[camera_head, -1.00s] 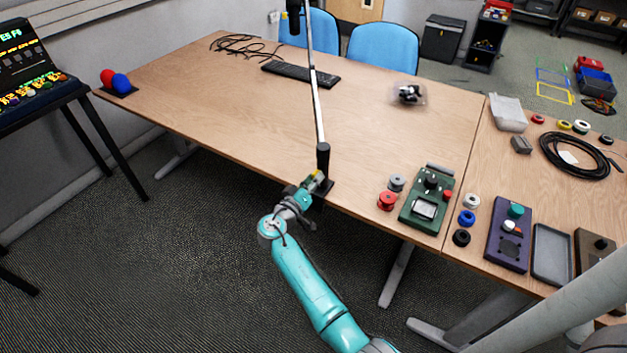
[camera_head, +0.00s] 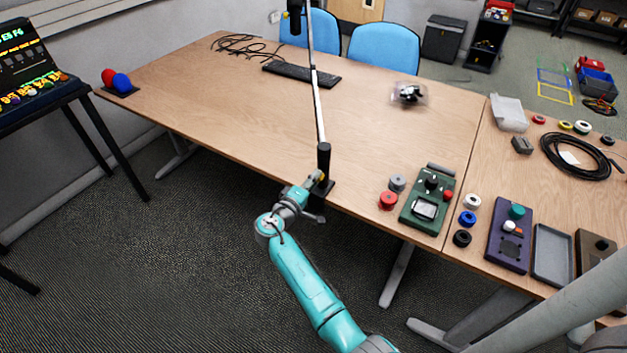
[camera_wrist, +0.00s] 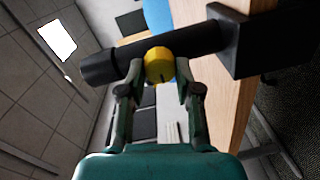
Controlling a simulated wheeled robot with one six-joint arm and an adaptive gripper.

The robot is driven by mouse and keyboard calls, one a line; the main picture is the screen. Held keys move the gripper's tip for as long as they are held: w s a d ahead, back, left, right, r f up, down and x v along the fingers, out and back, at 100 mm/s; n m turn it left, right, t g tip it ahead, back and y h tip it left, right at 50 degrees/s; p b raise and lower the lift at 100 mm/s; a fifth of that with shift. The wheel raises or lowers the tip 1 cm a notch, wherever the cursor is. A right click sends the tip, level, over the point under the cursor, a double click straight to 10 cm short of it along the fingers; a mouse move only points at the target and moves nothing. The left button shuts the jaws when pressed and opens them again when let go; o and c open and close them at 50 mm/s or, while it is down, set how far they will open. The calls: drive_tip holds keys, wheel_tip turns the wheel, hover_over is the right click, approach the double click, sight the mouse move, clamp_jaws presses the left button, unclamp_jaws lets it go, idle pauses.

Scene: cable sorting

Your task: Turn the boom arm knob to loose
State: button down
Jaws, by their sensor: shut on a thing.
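The boom arm (camera_head: 318,100) rises from a black clamp base at the table's front edge. Its black post (camera_head: 323,158) also shows in the wrist view (camera_wrist: 190,41), lying across the picture. A round yellow knob (camera_wrist: 158,65) sits on the side of the post. My gripper (camera_wrist: 159,75) is shut on the knob, with one finger on each side of it. In the head view my gripper (camera_head: 314,180) is at the post, and my wrist hides most of the knob. I cannot tell from the knob's face how far it is turned.
A red spool (camera_head: 388,200), a grey spool and a green control box (camera_head: 427,200) stand right of the clamp. A keyboard (camera_head: 301,74) lies behind the boom. The wooden table (camera_head: 220,110) is mostly clear to the left.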

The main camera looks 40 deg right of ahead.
idle(0.4)
drive_tip(key=c, duration=0.8)
unclamp_jaws()
drive_tip(key=v, duration=1.2)
